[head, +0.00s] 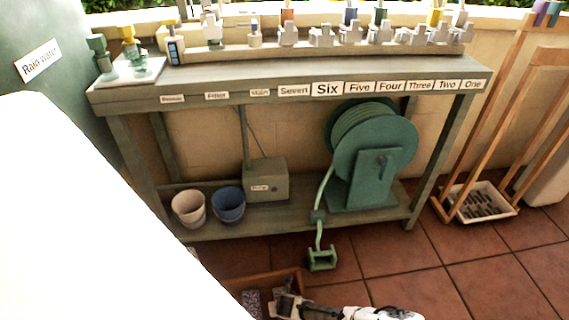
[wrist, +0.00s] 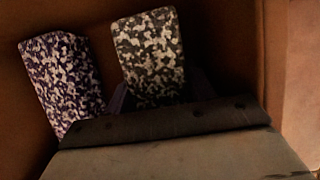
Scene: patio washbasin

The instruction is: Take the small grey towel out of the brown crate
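The brown crate (head: 262,281) is at the bottom edge of the head view, and its brown wall (wrist: 215,40) fills the back of the wrist view. Inside it, the wrist view shows a small grey, black-and-white speckled towel (wrist: 149,50) standing upright. My gripper (head: 284,300) reaches down into the crate. In the wrist view my gripper (wrist: 158,100) is right at the grey towel's near end, with dark finger parts on both sides of it. The fingertips are mostly hidden, so I cannot tell whether they press on it.
A purple-and-white speckled towel (wrist: 62,82) stands just left of the grey one; it also shows in the head view (head: 251,301). The crate wall is close on the right. A green hose reel (head: 372,150) and labelled bench (head: 290,75) stand behind; tiled floor (head: 450,260) is clear to the right.

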